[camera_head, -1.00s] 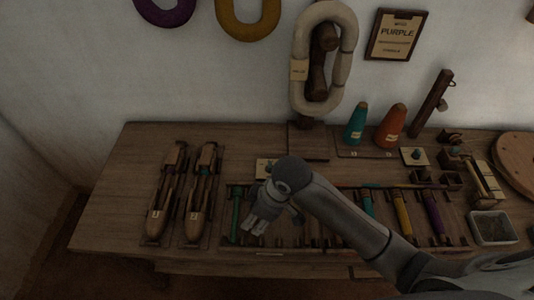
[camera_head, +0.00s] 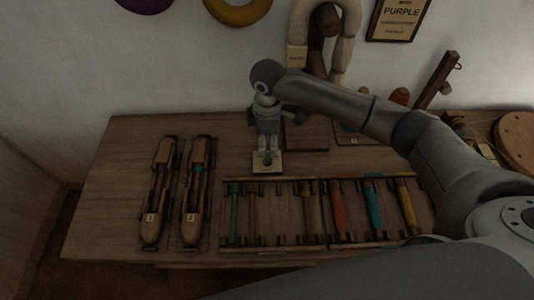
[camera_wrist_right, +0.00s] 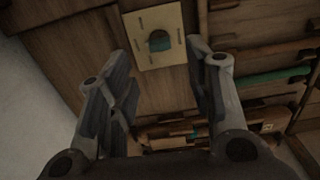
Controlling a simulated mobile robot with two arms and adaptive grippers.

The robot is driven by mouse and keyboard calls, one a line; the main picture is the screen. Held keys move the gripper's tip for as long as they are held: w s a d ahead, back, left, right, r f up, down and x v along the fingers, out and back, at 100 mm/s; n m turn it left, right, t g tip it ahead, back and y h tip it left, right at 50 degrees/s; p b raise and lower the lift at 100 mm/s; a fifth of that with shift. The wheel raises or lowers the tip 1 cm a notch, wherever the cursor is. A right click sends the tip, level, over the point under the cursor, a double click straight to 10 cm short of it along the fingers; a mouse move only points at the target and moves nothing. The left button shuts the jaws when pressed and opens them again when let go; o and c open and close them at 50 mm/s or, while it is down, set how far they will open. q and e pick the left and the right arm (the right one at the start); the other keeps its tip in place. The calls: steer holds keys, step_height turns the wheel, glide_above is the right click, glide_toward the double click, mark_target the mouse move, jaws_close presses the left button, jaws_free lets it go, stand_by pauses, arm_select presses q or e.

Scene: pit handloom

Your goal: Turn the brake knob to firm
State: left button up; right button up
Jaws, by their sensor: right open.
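A small teal knob sits on a pale square plate (camera_head: 275,166) on the bench, just behind the rack. In the right wrist view the teal knob (camera_wrist_right: 159,41) shows near the top, at the middle of its plate (camera_wrist_right: 142,22). My right gripper (camera_head: 267,148) points down over the plate in the head view. Its fingers are open and empty, and the knob lies in line with the gap between them (camera_wrist_right: 160,60). I cannot tell whether the fingertips are level with the knob. No mark for firm can be read. My left gripper is not in view.
A rack (camera_head: 280,243) with several coloured bobbins lies right in front of the plate. Two wooden shuttles (camera_head: 153,228) (camera_head: 190,228) lie to the left. A pale yarn hank (camera_head: 298,35) hangs on the wall behind. The bench's left end (camera_head: 110,170) is clear.

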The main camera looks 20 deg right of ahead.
mark_target(267, 160)
step_height(267, 160, down, 7)
stand_by(0.3)
steer(key=c, duration=1)
steer(key=shift+r, duration=0.15)
steer(key=m+p, duration=0.8)
steer(key=p, duration=0.2)
steer(key=shift+r+p, duration=0.1)
steer(key=shift+p, duration=0.25)
steer(key=shift+m+p, duration=1.45)
steer(key=shift+m, duration=0.55)
steer(key=shift+w+f, duration=0.1)
steer(key=shift+f, duration=0.1)
